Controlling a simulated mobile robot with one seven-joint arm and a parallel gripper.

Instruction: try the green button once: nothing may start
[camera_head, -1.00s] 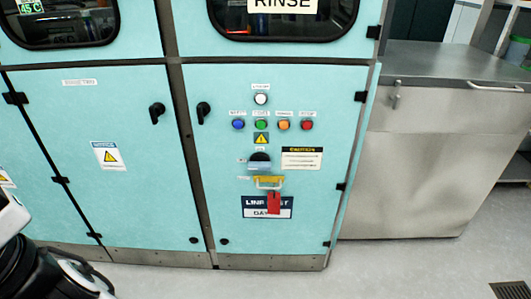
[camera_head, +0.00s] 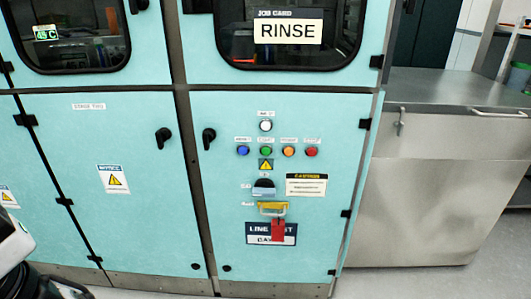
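The green button (camera_head: 266,151) sits in a row on the light-blue cabinet door. A blue button (camera_head: 243,151) is to its left, and an orange button (camera_head: 289,151) and a red button (camera_head: 312,151) are to its right. A white button or lamp (camera_head: 266,126) is above it. Below are a dark rotary switch (camera_head: 264,184) and a yellow hasp (camera_head: 272,207) with a metal shackle and a red tag (camera_head: 278,230) hanging from it. Part of my arm shows at the lower left edge; my gripper's fingers are not in view.
A window above carries a "RINSE" card (camera_head: 290,31). Black door latches (camera_head: 208,138) stick out from the cabinet. A stainless steel cabinet (camera_head: 425,175) stands at the right. The floor in front of the panel is barely visible.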

